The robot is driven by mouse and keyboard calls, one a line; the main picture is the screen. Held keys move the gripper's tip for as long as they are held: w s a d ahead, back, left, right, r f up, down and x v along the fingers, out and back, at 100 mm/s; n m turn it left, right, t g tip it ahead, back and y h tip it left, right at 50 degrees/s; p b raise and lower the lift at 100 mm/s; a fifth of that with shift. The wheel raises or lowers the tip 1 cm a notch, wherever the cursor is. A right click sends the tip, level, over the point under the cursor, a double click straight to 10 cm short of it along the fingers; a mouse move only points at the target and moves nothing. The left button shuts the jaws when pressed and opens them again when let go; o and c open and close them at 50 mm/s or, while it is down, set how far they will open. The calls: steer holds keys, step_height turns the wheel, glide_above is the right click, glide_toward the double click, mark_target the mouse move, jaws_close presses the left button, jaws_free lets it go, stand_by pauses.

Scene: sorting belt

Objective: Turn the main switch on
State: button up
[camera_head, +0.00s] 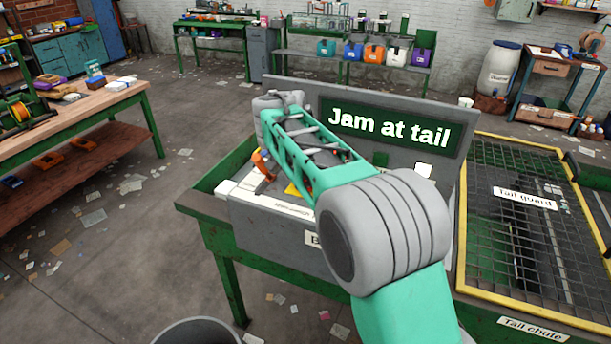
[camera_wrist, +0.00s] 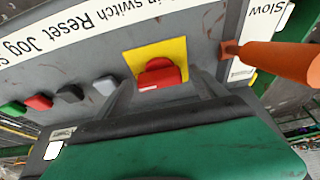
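The main switch is a red knob (camera_wrist: 160,73) on a yellow square plate (camera_wrist: 143,57), set in a grey panel, in the wrist view. In the head view my arm covers most of it; only a bit of the yellow plate (camera_head: 292,190) shows. My gripper (camera_wrist: 161,82) points at the panel. Its two grey fingers stand apart, one on each side of the red knob in the picture, with nothing visibly held. I cannot tell whether they touch the knob. A label strip reading "...in switch Reset Jog" (camera_wrist: 75,30) runs above it.
An orange lever (camera_wrist: 275,58) stands beside the switch, near a "Slow" label (camera_wrist: 265,20). Black (camera_wrist: 69,93), grey, red and green buttons sit on its other side. A "Jam at tail" display (camera_head: 390,125) rises behind the panel. A yellow-framed tail guard (camera_head: 520,225) is to the right.

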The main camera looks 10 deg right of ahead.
steer(key=shift+r, duration=0.1)
steer(key=v, duration=0.7)
steer(key=shift+r+p, duration=0.25)
steer(key=shift+p, duration=0.15)
steer(key=shift+s, duration=0.15)
steer(key=s+d+f+n+y, duration=0.15)
steer(key=s+d+n, duration=0.25)
steer(key=s, duration=1)
steer(key=s+a+f+n+y, duration=0.1)
steer(key=s+a+f+n, duration=0.1)
steer(key=s+f, duration=0.6)
steer(key=s+n, duration=0.1)
steer(key=s, duration=0.2)
steer(key=shift+s+a+f+n, duration=0.2)
steer(key=shift+f+n, duration=0.1)
steer(key=shift+f, duration=0.1)
